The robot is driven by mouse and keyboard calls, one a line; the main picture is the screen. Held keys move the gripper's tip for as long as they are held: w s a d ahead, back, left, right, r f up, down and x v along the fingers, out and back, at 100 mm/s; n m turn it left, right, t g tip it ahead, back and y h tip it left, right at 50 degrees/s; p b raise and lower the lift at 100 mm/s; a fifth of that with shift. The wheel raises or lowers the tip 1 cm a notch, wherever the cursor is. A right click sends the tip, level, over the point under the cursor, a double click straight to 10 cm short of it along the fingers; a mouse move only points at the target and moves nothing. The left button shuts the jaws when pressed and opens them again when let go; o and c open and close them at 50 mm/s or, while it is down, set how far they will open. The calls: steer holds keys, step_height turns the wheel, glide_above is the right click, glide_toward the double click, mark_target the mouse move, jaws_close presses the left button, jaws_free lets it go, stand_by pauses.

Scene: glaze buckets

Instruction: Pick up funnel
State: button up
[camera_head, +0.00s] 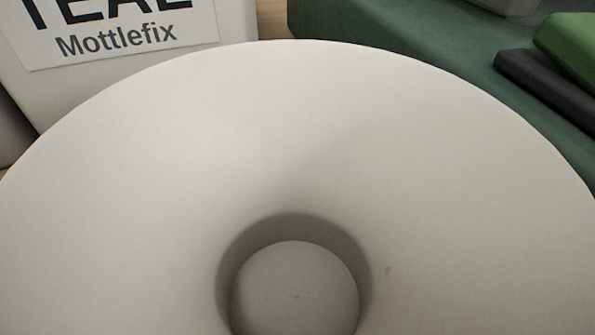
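A large off-white funnel (430,165) fills most of the view, seen from above into its wide cone. Its round throat (235,275) is at the bottom centre, with a pale grey disc-like surface showing inside it. A small dark speck sits on the cone right of the throat. The funnel's near side is cut off by the bottom edge of the picture. My gripper is not in view, so its place relative to the funnel and any contact do not show.
A white container (235,25) with a label reading "TEAL Mottlefix" (115,35) stands behind the funnel at upper left. A dark green surface (400,40) lies at upper right, with a green object (572,45) and a black object (545,85) on it.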

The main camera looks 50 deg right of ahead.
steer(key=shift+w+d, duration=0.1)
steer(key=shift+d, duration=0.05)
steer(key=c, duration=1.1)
